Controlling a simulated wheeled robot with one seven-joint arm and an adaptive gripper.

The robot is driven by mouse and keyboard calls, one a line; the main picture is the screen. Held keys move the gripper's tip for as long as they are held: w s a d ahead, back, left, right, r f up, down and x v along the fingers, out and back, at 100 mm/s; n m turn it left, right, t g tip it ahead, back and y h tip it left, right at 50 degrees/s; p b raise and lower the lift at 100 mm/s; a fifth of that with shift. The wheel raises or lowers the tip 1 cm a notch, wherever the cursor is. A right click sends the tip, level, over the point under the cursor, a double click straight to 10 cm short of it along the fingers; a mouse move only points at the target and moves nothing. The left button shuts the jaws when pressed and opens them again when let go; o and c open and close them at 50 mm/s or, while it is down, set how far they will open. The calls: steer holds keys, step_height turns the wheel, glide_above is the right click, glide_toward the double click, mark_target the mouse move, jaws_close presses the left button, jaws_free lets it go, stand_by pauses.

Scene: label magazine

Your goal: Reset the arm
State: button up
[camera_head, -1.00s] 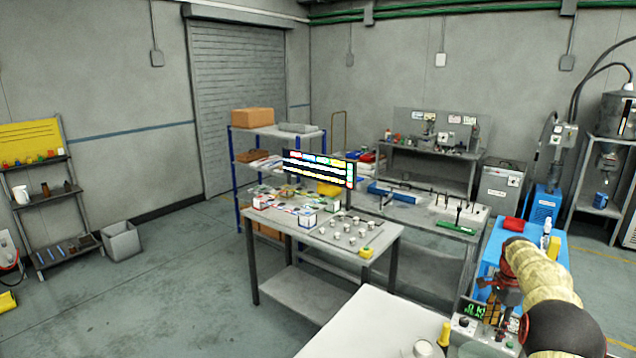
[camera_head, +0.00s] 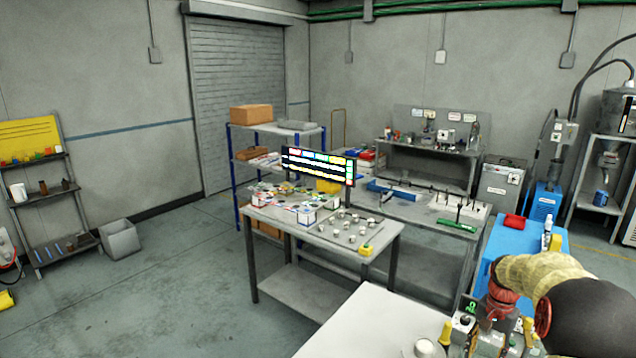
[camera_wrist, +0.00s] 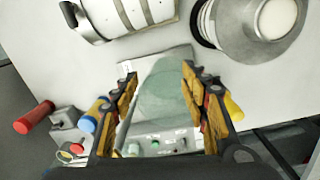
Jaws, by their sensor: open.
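My gripper (camera_wrist: 160,100) is open in the wrist view, its two orange-padded fingers apart with nothing between the tips. Beyond and between the fingers is a grey device with a smooth grey-green surface (camera_wrist: 165,88) and a small button panel (camera_wrist: 160,143). I cannot tell whether the fingers touch it. In the head view my arm, in a beige sleeve, reaches in from the lower right. My gripper end is there by the small machine (camera_head: 465,325) with a green display, partly hidden by the arm.
In the wrist view a banded metal cylinder (camera_wrist: 125,15) and a round white-topped part (camera_wrist: 268,22) lie close beyond the fingers. A red-ended handle (camera_wrist: 35,117) is at left. In the head view a bench with small cups (camera_head: 345,235) stands mid-room; open floor (camera_head: 150,300) is at left.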

steer(key=s+a+r+n+t+b, duration=0.2)
steer(key=s+a+r+n+b, duration=0.1)
steer(key=s+a, duration=0.5)
steer(key=s+a+r+n+t+b, duration=0.2)
steer(key=s+a+r+n+b, duration=0.1)
steer(key=s+a, duration=0.6)
steer(key=s+a+r+n+t+b, duration=0.2)
steer(key=s+a, duration=0.7)
steer(key=s, duration=0.6)
steer(key=shift+r+n+b, duration=0.7)
steer(key=shift+r+n, duration=0.1)
steer(key=shift+n, duration=0.1)
steer(key=shift+a, duration=0.1)
